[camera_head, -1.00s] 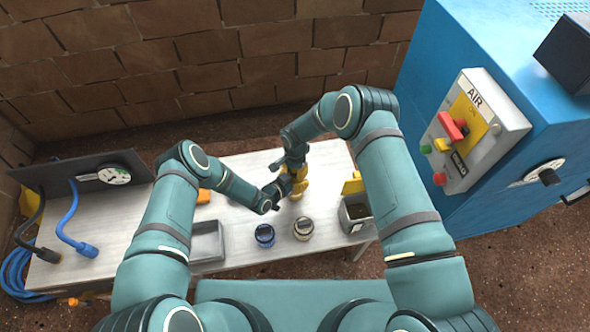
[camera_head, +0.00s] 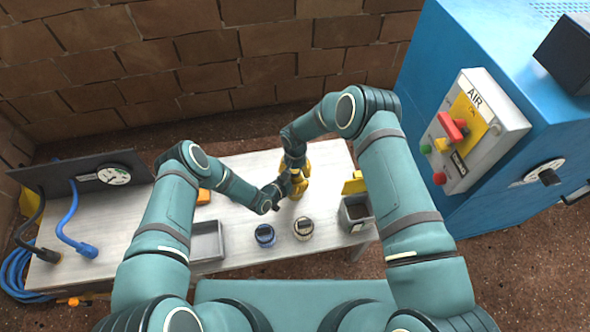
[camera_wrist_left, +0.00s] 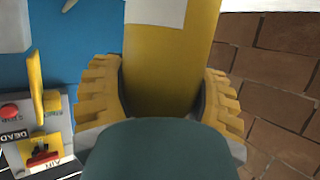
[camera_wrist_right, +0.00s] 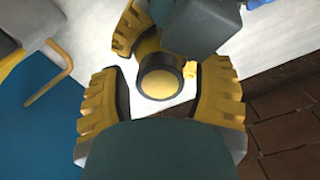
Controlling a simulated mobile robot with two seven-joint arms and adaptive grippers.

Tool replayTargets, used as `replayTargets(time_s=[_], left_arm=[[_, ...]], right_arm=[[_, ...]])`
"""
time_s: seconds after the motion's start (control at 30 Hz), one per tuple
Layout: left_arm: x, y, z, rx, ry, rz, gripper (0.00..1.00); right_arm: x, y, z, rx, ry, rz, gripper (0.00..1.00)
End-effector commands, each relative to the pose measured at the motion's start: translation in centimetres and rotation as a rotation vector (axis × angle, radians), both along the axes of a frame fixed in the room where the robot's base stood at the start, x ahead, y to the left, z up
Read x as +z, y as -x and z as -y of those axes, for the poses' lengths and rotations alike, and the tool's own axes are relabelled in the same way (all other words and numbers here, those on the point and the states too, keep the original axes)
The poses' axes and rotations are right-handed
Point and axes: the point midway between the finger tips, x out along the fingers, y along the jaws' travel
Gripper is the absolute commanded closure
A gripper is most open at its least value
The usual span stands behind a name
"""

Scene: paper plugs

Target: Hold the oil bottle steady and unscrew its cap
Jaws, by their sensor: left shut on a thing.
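The yellow oil bottle (camera_head: 299,192) stands on the bench, partly hidden behind my grippers. My left gripper (camera_head: 281,190) is shut on its side; in the left wrist view the yellow body (camera_wrist_left: 170,60) fills the space between the ribbed yellow fingers. My right gripper (camera_head: 297,172) is above the bottle, pointing down. In the right wrist view its fingers (camera_wrist_right: 158,95) stand apart on either side of the dark round top with a yellow centre (camera_wrist_right: 160,82), with small gaps visible. I cannot tell whether that top is the cap or the open neck.
A blue-rimmed jar (camera_head: 265,235) and a pale-topped jar (camera_head: 303,228) stand at the front of the bench. A grey tray (camera_head: 207,240) is left of them, a grey bin (camera_head: 345,222) right. An orange item (camera_head: 203,196) lies behind the tray. A blue machine (camera_head: 500,190) stands right.

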Motion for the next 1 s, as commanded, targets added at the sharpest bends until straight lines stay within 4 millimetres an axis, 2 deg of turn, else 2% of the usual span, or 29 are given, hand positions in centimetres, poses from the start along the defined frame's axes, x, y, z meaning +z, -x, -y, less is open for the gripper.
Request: replayTargets(time_s=[0.17,0.47,0.53,0.57,0.67,1.0], left_arm=[[0.0,0.0,0.0,0.0,0.0,0.0,1.0],[0.0,0.0,0.0,0.0,0.0,0.0,1.0],[0.0,0.0,0.0,0.0,0.0,0.0,1.0],[0.0,0.0,0.0,0.0,0.0,0.0,1.0],[0.0,0.0,0.0,0.0,0.0,0.0,1.0],[0.0,0.0,0.0,0.0,0.0,0.0,1.0]], right_arm=[[0.6,0.0,0.0,0.0,0.0,0.001,0.36],[4.1,0.0,0.0,0.001,-0.001,0.001,0.36],[4.4,0.0,0.0,0.0,0.0,0.001,0.36],[4.5,0.0,0.0,0.0,0.0,0.0,0.31],[4.7,0.0,0.0,-0.017,0.0,0.0,0.31],[7.3,0.0,0.0,-0.315,-0.001,-0.001,0.31]])
